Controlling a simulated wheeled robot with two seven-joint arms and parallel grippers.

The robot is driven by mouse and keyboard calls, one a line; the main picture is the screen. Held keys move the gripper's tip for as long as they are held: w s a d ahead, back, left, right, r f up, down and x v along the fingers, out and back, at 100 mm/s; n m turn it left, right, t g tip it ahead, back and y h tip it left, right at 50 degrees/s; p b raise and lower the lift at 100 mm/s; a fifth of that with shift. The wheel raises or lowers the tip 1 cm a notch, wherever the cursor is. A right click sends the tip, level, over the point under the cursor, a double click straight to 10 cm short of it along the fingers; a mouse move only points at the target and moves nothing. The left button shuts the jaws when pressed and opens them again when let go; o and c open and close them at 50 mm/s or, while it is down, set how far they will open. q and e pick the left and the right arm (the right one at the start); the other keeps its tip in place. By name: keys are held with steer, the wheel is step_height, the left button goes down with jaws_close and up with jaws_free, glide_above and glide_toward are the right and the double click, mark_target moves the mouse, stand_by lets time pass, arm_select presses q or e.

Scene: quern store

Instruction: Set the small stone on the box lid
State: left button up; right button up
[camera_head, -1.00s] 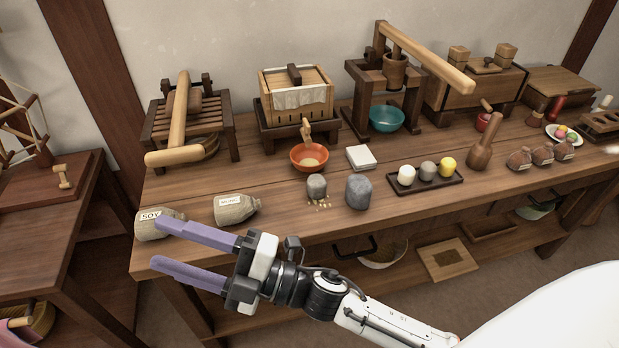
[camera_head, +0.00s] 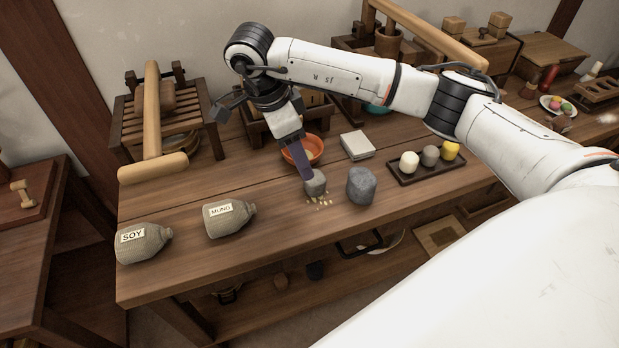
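The small grey stone (camera_head: 317,184) stands on the bench with pale crumbs around it. A larger grey stone (camera_head: 361,186) stands to its right. My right gripper (camera_head: 307,176) points down at the small stone, its purple finger overlapping the stone's upper left. Only one finger shows clearly, so its opening and any grip are unclear. The wooden box (camera_head: 318,100) at the back is mostly hidden behind my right arm, and its lid is covered from view. My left gripper is not in view.
An orange bowl (camera_head: 304,150) sits just behind the gripper. A white block (camera_head: 357,145) and a tray (camera_head: 426,170) of three rounded pieces lie to the right. Labelled sacks, soy (camera_head: 144,243) and mung (camera_head: 229,217), lie at the front left.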

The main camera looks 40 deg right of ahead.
mark_target(313, 180)
steer(key=x, duration=0.4)
steer(key=shift+s, duration=0.1)
steer(key=x, duration=0.5)
steer(key=shift+s+d, duration=0.1)
steer(key=shift+d, duration=0.15)
steer(key=shift+r, duration=0.1)
steer(key=c, duration=1.1)
